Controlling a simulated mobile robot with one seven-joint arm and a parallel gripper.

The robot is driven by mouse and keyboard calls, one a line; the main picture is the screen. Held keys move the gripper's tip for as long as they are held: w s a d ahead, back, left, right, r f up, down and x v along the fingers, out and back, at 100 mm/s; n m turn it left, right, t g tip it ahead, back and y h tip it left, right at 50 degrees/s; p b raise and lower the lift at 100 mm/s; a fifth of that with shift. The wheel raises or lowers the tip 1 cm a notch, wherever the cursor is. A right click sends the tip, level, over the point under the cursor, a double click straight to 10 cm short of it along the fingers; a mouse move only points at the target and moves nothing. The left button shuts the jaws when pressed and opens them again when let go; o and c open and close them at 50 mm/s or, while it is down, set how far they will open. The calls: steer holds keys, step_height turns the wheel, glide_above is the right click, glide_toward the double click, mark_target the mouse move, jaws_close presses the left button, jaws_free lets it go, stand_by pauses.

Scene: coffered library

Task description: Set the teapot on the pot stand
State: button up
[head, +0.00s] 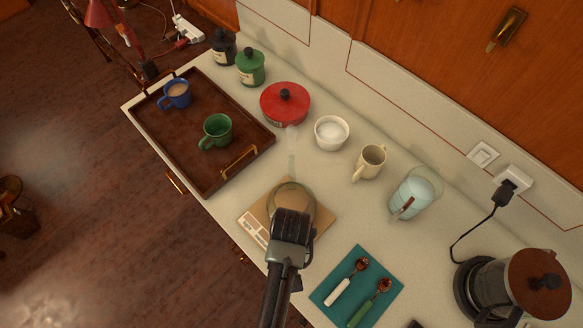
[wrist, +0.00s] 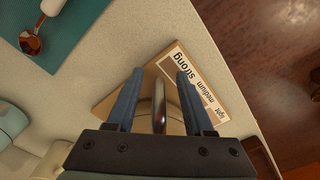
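A round glass teapot (head: 290,196) with amber-brown contents is over the tan square board (head: 322,222), which looks like the pot stand. A printed strip on the board reads light, medium, strong; the board also shows in the wrist view (wrist: 108,104). The teapot appears to rest on the board, though the contact is hidden. My gripper (head: 292,214) is above the teapot's near side and covers part of it. In the wrist view my gripper (wrist: 159,75) is open, its fingers on either side of a narrow shiny handle (wrist: 160,105), with gaps on both sides.
A teal mat (head: 327,290) with two spoons is at the right front. A brown tray (head: 195,165) with two mugs is at the left. A red lidded pot (head: 285,104), white bowl (head: 331,132), cream mug (head: 369,162), glass jug (head: 414,194) and kettle (head: 505,290) stand behind.

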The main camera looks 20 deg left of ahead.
steer(key=shift+r, duration=0.1)
step_height(320, 180, up, 13)
steer(key=shift+s+d+b, duration=0.1)
steer(key=shift+s+b, duration=0.05)
steer(key=shift+b, duration=0.15)
stand_by(0.4)
